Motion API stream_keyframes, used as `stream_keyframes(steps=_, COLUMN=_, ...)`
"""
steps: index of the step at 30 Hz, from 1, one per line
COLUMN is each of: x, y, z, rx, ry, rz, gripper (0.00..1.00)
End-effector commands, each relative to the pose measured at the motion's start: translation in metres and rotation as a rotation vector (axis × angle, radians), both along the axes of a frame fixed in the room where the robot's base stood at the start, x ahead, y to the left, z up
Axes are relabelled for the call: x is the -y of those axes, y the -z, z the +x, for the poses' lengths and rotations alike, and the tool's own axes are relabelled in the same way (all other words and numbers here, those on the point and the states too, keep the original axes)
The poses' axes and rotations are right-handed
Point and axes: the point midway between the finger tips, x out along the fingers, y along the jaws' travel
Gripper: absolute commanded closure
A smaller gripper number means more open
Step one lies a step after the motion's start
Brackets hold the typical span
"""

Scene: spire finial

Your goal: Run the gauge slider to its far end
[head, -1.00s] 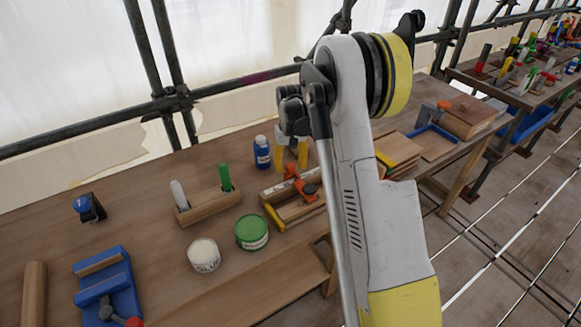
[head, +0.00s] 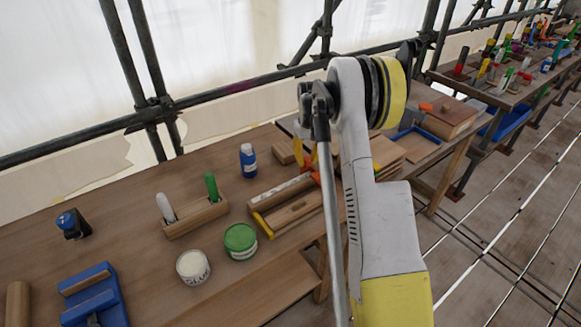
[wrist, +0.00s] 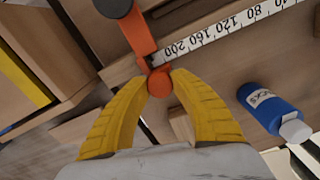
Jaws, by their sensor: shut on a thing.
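The gauge is a wooden box-like rig (head: 298,213) on the bench, with a white numbered scale along one edge. In the head view the slider (head: 316,178) and my gripper (head: 318,165) show at the gauge's right end, partly hidden by my arm.
A blue bottle (head: 248,160) stands behind the gauge. A wooden holder (head: 195,217), a green tin (head: 240,241) and a white tin (head: 193,266) stand to its left. Stacked wooden boards (head: 388,152) and a blue tray (head: 416,146) lie to its right.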

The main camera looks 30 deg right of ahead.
Motion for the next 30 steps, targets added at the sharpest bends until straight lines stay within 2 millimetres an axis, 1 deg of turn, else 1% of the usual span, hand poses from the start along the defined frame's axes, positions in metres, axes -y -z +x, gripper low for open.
stream_keyframes(steps=1, x=0.013, y=0.0, z=-0.001, rx=-0.002, ry=0.005, rz=-0.001, gripper=1.0)
stream_keyframes(steps=3, x=0.026, y=0.0, z=0.0, rx=-0.002, ry=0.003, rz=-0.001, gripper=1.0)
stream_keyframes(steps=6, x=0.041, y=0.0, z=0.0, rx=-0.002, ry=0.003, rz=-0.001, gripper=1.0)
stream_keyframes(steps=9, x=0.051, y=0.0, z=0.001, rx=-0.002, ry=0.002, rz=-0.001, gripper=1.0)
stream_keyframes(steps=14, x=0.058, y=0.001, z=0.001, rx=-0.002, ry=0.002, rz=-0.001, gripper=1.0)
stream_keyframes(steps=23, x=0.06, y=0.0, z=0.001, rx=-0.001, ry=0.003, rz=-0.004, gripper=1.0)
stream_keyframes(steps=24, x=0.06, y=0.0, z=0.001, rx=-0.001, ry=0.003, rz=-0.004, gripper=0.64)
stream_keyframes(steps=25, x=0.06, y=0.0, z=0.001, rx=-0.001, ry=0.003, rz=-0.004, gripper=0.55)
stream_keyframes(steps=26, x=0.059, y=0.0, z=0.001, rx=-0.001, ry=0.003, rz=-0.003, gripper=0.49)
stream_keyframes(steps=30, x=0.058, y=0.0, z=0.001, rx=0.0, ry=0.002, rz=-0.002, gripper=0.49)
